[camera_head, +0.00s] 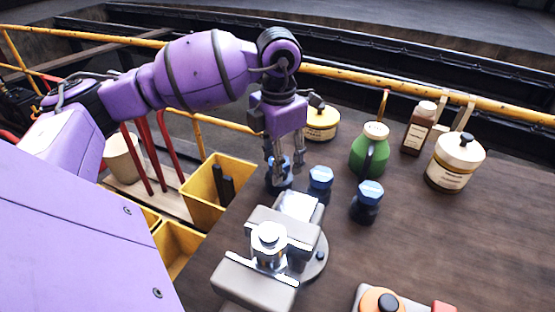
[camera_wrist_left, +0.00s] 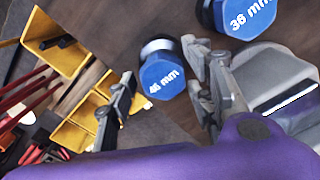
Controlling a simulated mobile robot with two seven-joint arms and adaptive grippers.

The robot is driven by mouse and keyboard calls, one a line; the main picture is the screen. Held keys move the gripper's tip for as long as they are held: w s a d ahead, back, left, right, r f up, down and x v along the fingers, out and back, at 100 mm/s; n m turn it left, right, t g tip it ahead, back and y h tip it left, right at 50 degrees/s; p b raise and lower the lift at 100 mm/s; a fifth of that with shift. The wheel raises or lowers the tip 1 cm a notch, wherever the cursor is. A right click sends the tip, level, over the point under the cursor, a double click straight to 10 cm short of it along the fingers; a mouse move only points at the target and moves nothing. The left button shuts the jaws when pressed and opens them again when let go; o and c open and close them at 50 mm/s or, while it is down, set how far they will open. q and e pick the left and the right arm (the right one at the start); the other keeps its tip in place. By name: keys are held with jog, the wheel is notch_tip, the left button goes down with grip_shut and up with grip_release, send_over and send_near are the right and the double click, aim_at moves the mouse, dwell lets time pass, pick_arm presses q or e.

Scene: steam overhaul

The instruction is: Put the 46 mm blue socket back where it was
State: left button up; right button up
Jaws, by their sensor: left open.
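The 46 mm blue socket (camera_wrist_left: 162,76) stands near the table's left edge, its label facing up in the left wrist view. It also shows in the head view (camera_head: 274,184), partly hidden by my left gripper (camera_head: 284,163). In the left wrist view, my left gripper (camera_wrist_left: 160,100) is open, with the socket seen between and beyond its fingertips. I cannot tell whether the fingers touch it. A 36 mm blue socket (camera_wrist_left: 240,18) stands close by to the right. In the head view two other blue-topped sockets stand to the right, one near (camera_head: 320,180) and one farther right (camera_head: 366,203).
Yellow bins (camera_head: 205,200) sit beyond the table's left edge. A green oil can (camera_head: 369,152), a brown bottle (camera_head: 417,133) and cream tins (camera_head: 455,165) stand behind.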

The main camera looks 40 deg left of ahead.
pick_arm(q)
notch_tip(320, 180, up, 12)
dwell(0.4)
jog(key=shift+f, duration=0.1)
